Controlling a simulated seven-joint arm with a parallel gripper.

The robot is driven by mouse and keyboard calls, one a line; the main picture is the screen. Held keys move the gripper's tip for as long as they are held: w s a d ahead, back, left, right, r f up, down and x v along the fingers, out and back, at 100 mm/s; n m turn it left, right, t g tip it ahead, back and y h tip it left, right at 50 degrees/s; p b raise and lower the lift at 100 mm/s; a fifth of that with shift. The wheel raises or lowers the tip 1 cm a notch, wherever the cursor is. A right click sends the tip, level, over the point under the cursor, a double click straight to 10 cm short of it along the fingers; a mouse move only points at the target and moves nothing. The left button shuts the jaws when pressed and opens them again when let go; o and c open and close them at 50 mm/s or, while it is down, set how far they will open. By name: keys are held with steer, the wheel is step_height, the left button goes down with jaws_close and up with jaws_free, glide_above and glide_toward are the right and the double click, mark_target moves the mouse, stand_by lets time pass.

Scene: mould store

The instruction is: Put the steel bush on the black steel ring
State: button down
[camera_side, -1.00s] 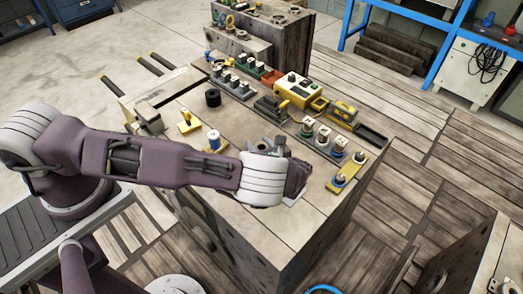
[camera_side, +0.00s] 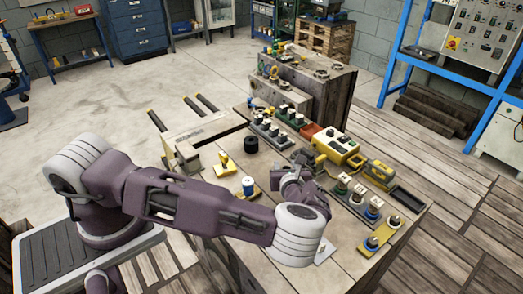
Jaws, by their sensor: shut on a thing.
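My gripper (camera_side: 300,188) is over the middle of the bench top, with my wrist in front of it. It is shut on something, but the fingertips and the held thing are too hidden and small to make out. I cannot pick out the steel bush for certain. A short black cylinder, which looks like the black steel ring (camera_side: 251,145), stands on the bench behind and to the left of my gripper, apart from it. Its opening is not clear at this size.
A blue and white spool on a yellow base (camera_side: 248,187) stands left of my gripper. Bare bench lies around the black cylinder.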

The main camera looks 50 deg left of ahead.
mark_target(251, 145)
steer(key=w+a+m+t+h, duration=0.1)
steer(key=a, duration=0.2)
steer(key=w+a+m+t, duration=0.1)
steer(key=a, duration=0.2)
steer(key=w+a+m+t+h, duration=0.1)
steer(key=a, duration=0.3)
steer(key=shift+w+r+h, duration=0.3)
steer(key=shift+w+r, duration=0.05)
steer(key=a+r+m+t+h, duration=0.2)
steer(key=a+r+m+h, duration=0.15)
steer(key=a+r, duration=0.65)
steer(key=f, duration=0.3)
steer(key=a+f, duration=0.1)
steer(key=f, duration=0.7)
steer(key=shift+a, duration=0.2)
steer(key=c, duration=0.9)
jaws_free()
